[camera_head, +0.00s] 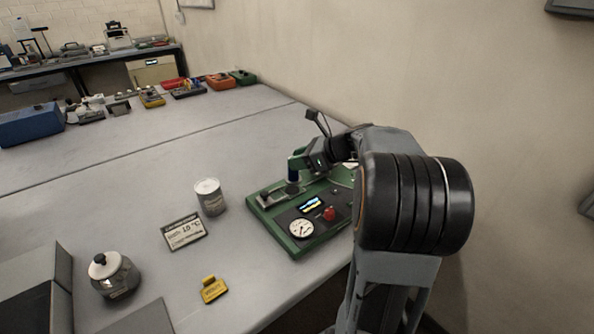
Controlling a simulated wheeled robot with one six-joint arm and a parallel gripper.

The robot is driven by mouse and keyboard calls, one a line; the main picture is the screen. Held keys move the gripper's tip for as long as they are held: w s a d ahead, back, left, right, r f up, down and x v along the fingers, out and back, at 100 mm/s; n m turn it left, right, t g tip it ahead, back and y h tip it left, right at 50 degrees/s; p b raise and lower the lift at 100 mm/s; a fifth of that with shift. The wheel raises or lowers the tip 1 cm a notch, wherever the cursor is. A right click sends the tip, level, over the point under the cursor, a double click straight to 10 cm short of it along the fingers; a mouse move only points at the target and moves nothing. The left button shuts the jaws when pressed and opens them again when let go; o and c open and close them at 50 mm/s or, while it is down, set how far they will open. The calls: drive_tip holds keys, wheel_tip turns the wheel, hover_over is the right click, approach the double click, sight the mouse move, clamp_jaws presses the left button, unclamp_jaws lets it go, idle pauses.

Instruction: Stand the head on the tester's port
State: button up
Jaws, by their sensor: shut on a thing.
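The tester (270,226) is a green unit on the right part of the bench, with a round white gauge, a small lit display and a red knob on its dark panel. My gripper (296,159) is over its back left part and is shut on a small dark blue piece, which I take to be the head (293,171). The head looks upright, above a dark round fitting that seems to be the port (292,188). The gripper hides part of the head. I cannot tell whether the head touches the port.
A yellow tag (214,290) and a lidded jar (113,275) are nearer. Coloured boxes line the far edge. The middle of the bench (130,165) is clear.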

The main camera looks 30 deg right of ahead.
drive_tip(key=shift+w+f, duration=0.35)
drive_tip(key=shift+f, duration=0.1)
drive_tip(key=shift+w+f, duration=0.15)
drive_tip(key=shift+f, duration=0.75)
drive_tip(key=shift+w+f, duration=0.1)
drive_tip(key=shift+f, duration=0.8)
drive_tip(key=shift+f, duration=0.1)
drive_tip(key=o, duration=1)
drive_tip(key=shift+f, duration=0.1)
